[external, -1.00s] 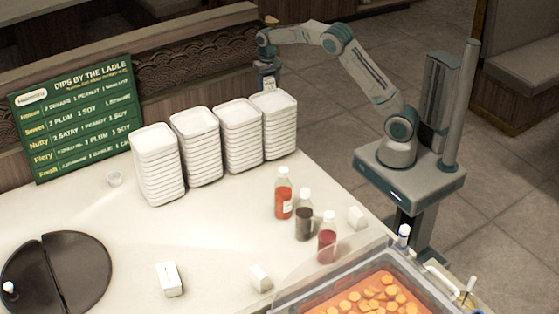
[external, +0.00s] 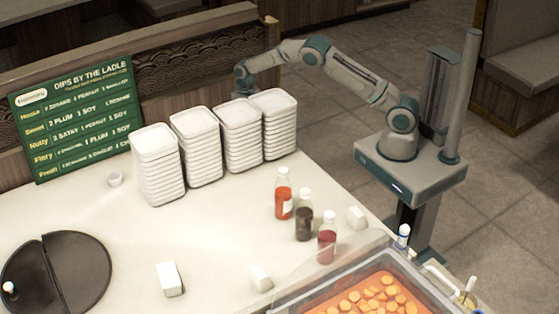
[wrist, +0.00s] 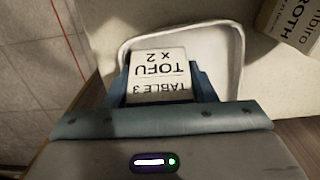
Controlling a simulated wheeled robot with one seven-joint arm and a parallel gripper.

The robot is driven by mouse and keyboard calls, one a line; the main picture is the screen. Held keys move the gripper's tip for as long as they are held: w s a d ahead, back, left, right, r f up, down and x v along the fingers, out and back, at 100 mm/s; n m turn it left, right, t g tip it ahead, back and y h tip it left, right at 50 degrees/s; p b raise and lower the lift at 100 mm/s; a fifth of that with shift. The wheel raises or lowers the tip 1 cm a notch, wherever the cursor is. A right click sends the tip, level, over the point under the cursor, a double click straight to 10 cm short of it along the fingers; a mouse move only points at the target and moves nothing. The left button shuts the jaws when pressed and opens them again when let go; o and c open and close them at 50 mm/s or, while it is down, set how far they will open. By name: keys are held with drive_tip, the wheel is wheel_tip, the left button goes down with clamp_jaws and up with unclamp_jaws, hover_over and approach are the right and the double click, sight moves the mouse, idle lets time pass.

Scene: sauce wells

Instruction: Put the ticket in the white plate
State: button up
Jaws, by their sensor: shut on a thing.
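The ticket (wrist: 158,68) is a white piece with dark print, "TABLE 3 TOFU x 2", upside down in the wrist view. My gripper (wrist: 158,84) is shut on it, with a blue-grey finger at each side. The white plate (wrist: 236,62) is square with rounded corners and lies behind the ticket in the wrist view. The ticket overlaps the plate's middle; I cannot tell whether they touch. In the external view my wrist is behind the plate stacks, which hide the ticket, the fingertips and this plate.
Several tall stacks of white plates (external: 200,150) stand along the counter's back. A printed "BROTH" box (wrist: 290,22) is at the wrist view's upper right. Sauce bottles (external: 303,222) and small white blocks stand farther forward. The counter's left-middle (external: 100,215) is mostly clear.

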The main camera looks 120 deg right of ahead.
drive_tip(key=shift+f+b, duration=0.35)
drive_tip(key=o, duration=1)
drive_tip(key=shift+c, duration=0.2)
drive_tip(key=shift+r+p, duration=0.4)
drive_tip(key=shift+r, duration=0.1)
wheel_tip(320, 180, up, 12)
drive_tip(key=shift+f+b, duration=0.1)
drive_tip(key=shift+b, duration=1.15)
